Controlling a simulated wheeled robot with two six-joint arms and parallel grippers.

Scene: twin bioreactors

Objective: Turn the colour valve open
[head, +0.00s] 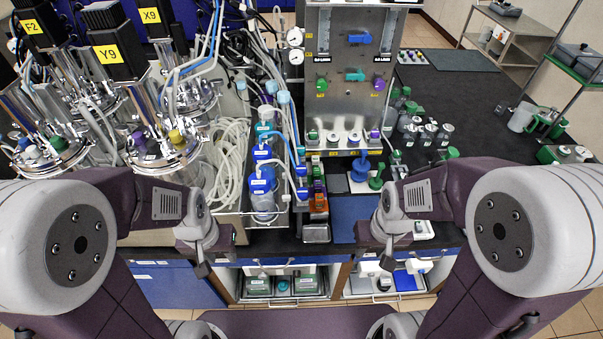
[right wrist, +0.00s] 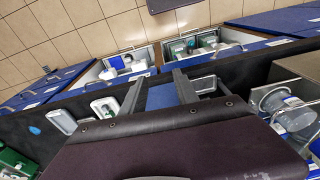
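A steel valve panel (head: 345,105) stands at the back centre in the head view. It carries a blue handle (head: 360,38), a teal handle (head: 355,75), a green knob (head: 321,84) and a purple knob (head: 379,84). Which of them is the colour valve I cannot tell, and their labels are too small to read. My left gripper (head: 203,268) hangs at the bench's front edge, well short of the panel; its fingers are not clear. My right gripper (head: 386,262) also hangs near the front edge, away from the panel. In the right wrist view its fingers (right wrist: 160,92) are apart with nothing between them.
Bioreactor vessels (head: 165,140) with tall motors and tubing crowd the left. Blue-capped bottles (head: 262,180) stand in front of the panel's left side. A blue funnel-like piece (head: 360,170) stands below the panel. The blue mat (head: 350,215) has free room. Drawers (head: 285,283) are open below.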

